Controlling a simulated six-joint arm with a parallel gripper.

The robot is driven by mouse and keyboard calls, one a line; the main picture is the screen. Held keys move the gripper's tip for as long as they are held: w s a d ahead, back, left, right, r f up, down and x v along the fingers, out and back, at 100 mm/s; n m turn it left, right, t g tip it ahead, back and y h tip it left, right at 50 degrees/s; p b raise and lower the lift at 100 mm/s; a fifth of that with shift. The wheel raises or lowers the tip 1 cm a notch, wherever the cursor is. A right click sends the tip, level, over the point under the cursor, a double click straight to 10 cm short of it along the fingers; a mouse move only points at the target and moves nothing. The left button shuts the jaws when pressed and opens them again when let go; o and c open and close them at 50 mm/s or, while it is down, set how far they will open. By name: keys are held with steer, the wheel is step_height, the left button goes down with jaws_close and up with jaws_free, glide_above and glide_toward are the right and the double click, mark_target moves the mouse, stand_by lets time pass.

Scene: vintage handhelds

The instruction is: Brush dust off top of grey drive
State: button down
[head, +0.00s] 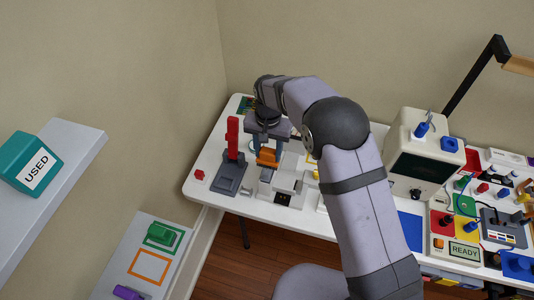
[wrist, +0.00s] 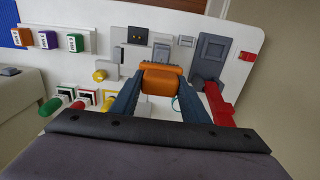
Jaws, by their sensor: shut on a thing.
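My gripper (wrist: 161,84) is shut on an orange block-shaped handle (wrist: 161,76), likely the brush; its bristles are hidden. The orange handle also shows in the head view (head: 267,156), below my wrist. A light grey box (head: 288,182), which may be the grey drive, stands just right of and below the handle in the head view. I cannot tell whether the brush touches it. A dark grey base with an upright red lever (head: 232,150) stands to the left; the base (wrist: 209,52) and lever show at right in the wrist view.
A small red block (head: 199,175) lies near the white table's left edge. A cream monitor (head: 423,150) with blue pieces on top stands right of my arm. Further right are a READY box (head: 455,245) and crowded coloured parts.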

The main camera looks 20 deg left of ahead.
stand_by(0.3)
steer(key=shift+s, duration=1)
steer(key=shift+w, duration=0.1)
steer(key=shift+w+f, duration=0.1)
steer(key=shift+w, duration=0.8)
steer(key=shift+s, duration=0.1)
steer(key=shift+s, duration=0.95)
